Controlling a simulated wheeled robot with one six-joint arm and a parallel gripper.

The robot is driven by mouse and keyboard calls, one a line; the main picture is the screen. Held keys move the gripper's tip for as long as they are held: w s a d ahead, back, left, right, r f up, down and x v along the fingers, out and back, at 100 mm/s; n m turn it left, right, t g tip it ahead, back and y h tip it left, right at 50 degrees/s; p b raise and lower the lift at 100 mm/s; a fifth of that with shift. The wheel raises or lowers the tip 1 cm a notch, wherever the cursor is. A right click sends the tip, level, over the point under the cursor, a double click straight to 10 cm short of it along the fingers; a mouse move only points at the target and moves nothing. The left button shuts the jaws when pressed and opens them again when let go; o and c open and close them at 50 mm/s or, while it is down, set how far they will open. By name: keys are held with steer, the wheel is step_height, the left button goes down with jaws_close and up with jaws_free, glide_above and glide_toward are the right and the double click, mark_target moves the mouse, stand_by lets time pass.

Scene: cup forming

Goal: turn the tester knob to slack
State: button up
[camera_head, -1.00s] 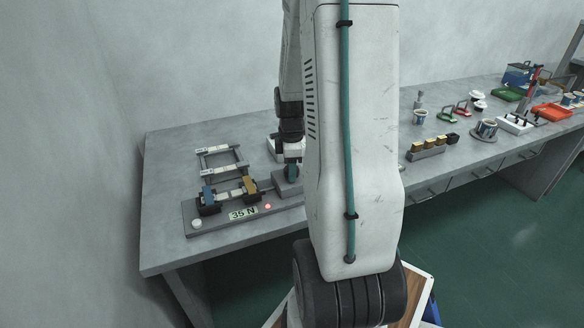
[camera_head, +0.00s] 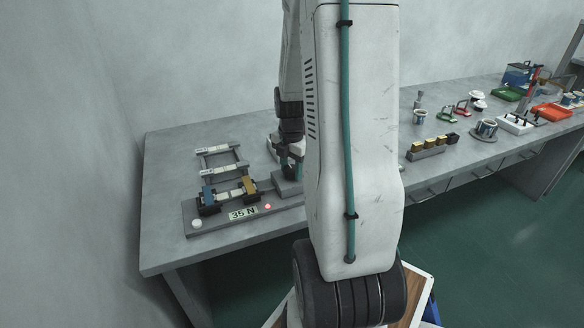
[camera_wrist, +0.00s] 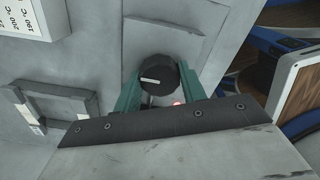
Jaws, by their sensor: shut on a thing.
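The tester (camera_head: 225,225) is a long grey base at the left of the bench in the head view. Its display (camera_head: 243,213) reads 35 N, and a small red light (camera_head: 267,206) is lit. In the wrist view the round black knob (camera_wrist: 158,77) has a white pointer line, lying nearly level and pointing left. My gripper (camera_head: 291,172) is over the raised block at the tester's right end. Its teal fingers, clear in the wrist view, are shut on the knob from both sides. The knob is not clear in the head view, and no dial marks can be read.
A blue and a yellow clamp (camera_head: 250,187) sit on the tester. A grey rack (camera_head: 222,158) stands behind it. A gold-block holder (camera_head: 428,150), cups (camera_head: 486,129) and trays stand further right. My arm hides the middle of the bench.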

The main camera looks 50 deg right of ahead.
mark_target(292, 169)
steer(key=shift+s+a, duration=0.1)
steer(key=shift+s, duration=0.05)
stand_by(0.4)
steer(key=o, duration=1)
steer(key=shift+r, duration=0.2)
step_height(292, 169, up, 7)
steer(key=shift+r, duration=0.2)
